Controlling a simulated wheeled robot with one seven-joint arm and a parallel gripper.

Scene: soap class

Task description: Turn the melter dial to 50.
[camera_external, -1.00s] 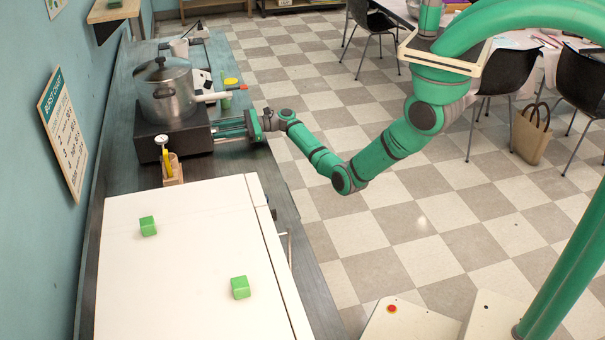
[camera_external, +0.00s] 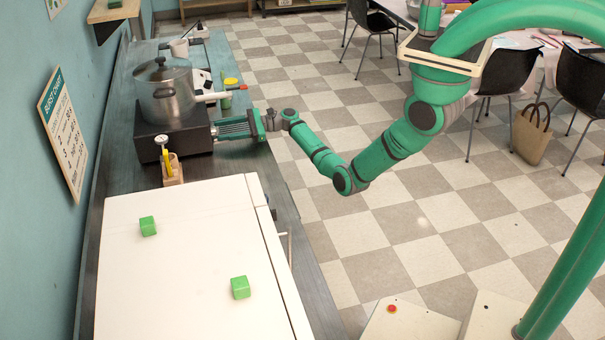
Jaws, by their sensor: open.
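The melter is a black box-shaped unit (camera_external: 172,140) on the dark counter, with a lidded silver pot (camera_external: 165,92) on top. The gripper is open. The dial is hidden behind the fingers or too small to make out, so I cannot tell its setting or whether the fingers touch it.
A wooden holder with a yellow-stemmed tool (camera_external: 170,168) stands in front of the melter. Two green blocks (camera_external: 148,226) lie on the white surface (camera_external: 190,280). A yellow-lidded jar (camera_external: 230,83) and a white cup (camera_external: 180,48) stand behind.

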